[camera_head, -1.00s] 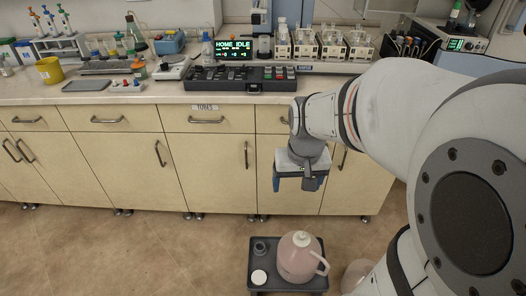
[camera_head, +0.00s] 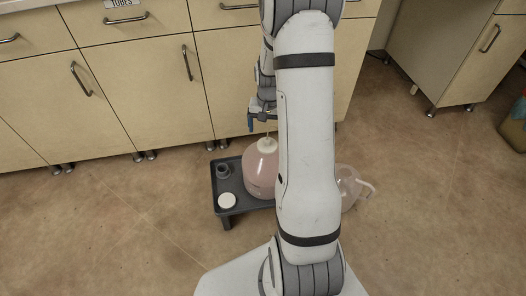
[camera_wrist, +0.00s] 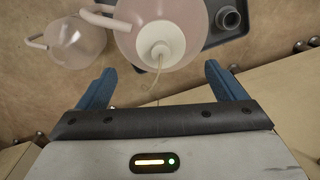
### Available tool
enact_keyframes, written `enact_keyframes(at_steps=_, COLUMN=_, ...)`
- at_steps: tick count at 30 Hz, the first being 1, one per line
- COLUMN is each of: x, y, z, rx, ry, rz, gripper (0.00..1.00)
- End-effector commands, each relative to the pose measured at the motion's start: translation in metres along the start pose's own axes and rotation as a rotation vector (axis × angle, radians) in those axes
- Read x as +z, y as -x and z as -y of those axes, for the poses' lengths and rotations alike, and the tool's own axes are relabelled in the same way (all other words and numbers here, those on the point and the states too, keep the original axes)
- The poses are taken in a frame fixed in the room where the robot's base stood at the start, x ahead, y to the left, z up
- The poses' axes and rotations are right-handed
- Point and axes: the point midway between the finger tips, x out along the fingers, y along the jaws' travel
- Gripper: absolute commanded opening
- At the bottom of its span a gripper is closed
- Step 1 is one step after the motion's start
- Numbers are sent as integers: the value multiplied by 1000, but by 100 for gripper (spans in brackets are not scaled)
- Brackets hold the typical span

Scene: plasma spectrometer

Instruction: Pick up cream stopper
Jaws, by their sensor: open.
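The cream stopper (camera_wrist: 161,41) sits in the top of a pinkish translucent jug (camera_wrist: 190,18), and a thin pale tube (camera_wrist: 155,82) rises from it. In the head view the stopper (camera_head: 266,145) is on top of the same jug (camera_head: 261,170), partly behind my arm. My gripper (camera_wrist: 162,72) is open and empty above the jug, its blue fingers spread either side of the tube's end. The stopper is ahead of the fingertips and not touched.
The jug stands on a dark low tray stand (camera_head: 229,213) with a grey cup-like fitting (camera_head: 223,170) and a white round cap (camera_head: 227,201). A second clear jug (camera_head: 350,186) stands on the floor to the right. Cabinets (camera_head: 150,75) are close behind.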

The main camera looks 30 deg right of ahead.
Motion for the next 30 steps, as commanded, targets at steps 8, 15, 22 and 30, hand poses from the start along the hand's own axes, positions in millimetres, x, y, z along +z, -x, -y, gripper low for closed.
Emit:
enact_keyframes(at_steps=8, x=1, y=-31, z=2, rx=0, ry=1, rz=2, gripper=90)
enact_keyframes(at_steps=15, x=2, y=-62, z=4, rx=0, ry=0, rz=2, gripper=90)
enact_keyframes(at_steps=22, x=1, y=-60, z=3, rx=0, ry=-1, rz=0, gripper=90)
enact_keyframes(at_steps=30, x=1, y=-60, z=3, rx=0, ry=-1, rz=0, gripper=67)
